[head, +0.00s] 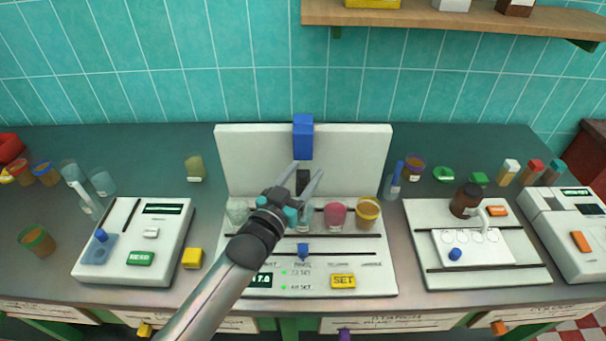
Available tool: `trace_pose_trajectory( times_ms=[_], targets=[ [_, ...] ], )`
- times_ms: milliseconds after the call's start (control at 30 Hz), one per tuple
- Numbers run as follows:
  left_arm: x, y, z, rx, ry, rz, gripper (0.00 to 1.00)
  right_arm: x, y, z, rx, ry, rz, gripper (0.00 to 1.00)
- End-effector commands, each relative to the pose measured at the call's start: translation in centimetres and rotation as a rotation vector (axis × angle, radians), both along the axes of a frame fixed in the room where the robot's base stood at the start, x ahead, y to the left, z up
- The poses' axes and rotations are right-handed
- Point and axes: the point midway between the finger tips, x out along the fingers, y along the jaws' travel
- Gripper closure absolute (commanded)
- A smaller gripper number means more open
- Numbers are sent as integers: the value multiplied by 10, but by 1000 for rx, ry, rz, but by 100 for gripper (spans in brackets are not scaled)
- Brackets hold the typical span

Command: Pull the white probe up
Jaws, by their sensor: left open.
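My left gripper (308,172) is open, its two fingers pointing up and away over the middle white station (380,150). A black piece (302,181) shows between the fingers, below a blue block (303,137) on the upright back panel. I cannot tell whether the fingers touch the black piece. No white probe is clear at this station; the gripper and forearm hide part of it. A slim white stick (78,191) leans at a glass on the left. A white curved piece (484,217) stands on the right station. I cannot tell which is the probe. My right gripper is out of view.
Several cups stand in a row on the middle station, among them a pink cup (335,214) and an amber cup (368,212). A yellow SET button (343,281) is in front. A white meter (135,240) stands left. A wooden shelf (450,19) overhangs the back right.

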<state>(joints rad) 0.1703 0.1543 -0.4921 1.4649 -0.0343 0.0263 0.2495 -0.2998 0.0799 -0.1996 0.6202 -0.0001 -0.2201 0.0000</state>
Motion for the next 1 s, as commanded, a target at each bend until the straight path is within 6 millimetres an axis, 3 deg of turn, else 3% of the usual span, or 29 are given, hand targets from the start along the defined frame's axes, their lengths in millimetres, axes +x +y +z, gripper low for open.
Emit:
trace_pose_trajectory(
  times_ms=[67,533,1000],
  targets=[
    [0,0,0,0,0,0,46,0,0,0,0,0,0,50],
    [0,0,0,0,0,0,99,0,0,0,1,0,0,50],
    [0,0,0,0,0,0,100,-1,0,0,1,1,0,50]
  ],
)
